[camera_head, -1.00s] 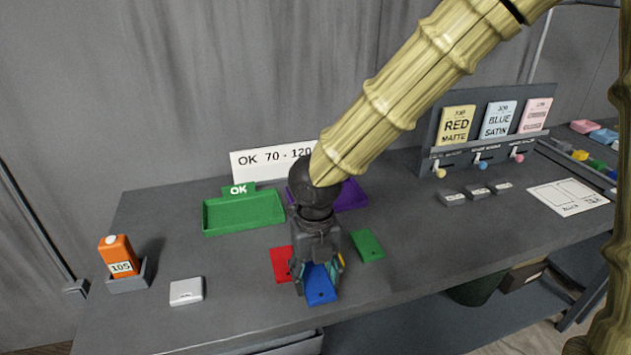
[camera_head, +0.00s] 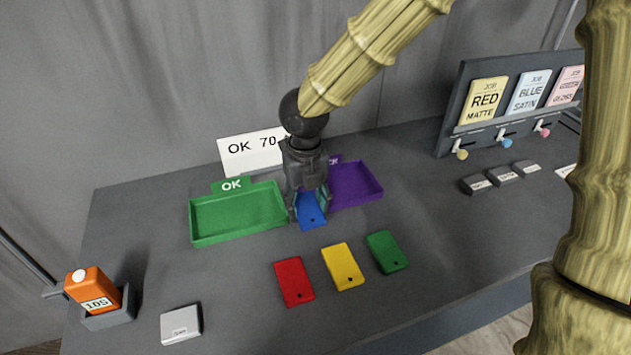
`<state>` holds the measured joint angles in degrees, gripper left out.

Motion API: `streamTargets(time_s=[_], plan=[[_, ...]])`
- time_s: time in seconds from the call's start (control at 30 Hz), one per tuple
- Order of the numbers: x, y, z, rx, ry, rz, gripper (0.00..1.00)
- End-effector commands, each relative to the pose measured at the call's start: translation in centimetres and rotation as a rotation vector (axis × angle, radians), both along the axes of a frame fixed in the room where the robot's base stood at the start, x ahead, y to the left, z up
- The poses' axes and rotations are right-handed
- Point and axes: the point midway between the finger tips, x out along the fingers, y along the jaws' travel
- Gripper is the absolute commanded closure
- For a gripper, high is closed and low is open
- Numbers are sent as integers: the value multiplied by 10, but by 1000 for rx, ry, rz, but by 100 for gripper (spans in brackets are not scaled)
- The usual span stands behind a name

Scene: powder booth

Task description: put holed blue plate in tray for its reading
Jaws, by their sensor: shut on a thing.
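The holed blue plate (camera_head: 311,213) is held in my gripper (camera_head: 309,203), which is shut on it. The plate hangs between the green tray and the purple tray, and its small hole shows near its lower end. The green tray (camera_head: 242,238) is marked OK and looks empty. The purple tray (camera_head: 358,201) is just right of my gripper, and its label is mostly hidden. The orange gauge (camera_head: 94,289) reads 105 in its grey holder at the left. The sign (camera_head: 250,152) behind the trays reads OK 70, the rest hidden by my gripper.
Holed red (camera_head: 294,282), yellow (camera_head: 343,267) and green (camera_head: 387,252) plates lie in front of the trays. A white block (camera_head: 181,325) lies at the front left. A board with job cards (camera_head: 485,100) and small grey blocks (camera_head: 502,174) stand at the right.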

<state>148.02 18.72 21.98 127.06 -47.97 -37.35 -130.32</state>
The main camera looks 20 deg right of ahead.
Motion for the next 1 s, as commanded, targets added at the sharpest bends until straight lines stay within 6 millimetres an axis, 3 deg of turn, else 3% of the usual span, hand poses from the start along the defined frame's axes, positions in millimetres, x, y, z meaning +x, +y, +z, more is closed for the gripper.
streamTargets(time_s=[0.2,0.43,0.77,1.0], plan=[[41,-20,-2,1,0,-4,78],[76,-37,-6,0,1,-3,78],[95,-46,-9,1,0,-2,78],[94,-46,-38,-1,2,0,78]])
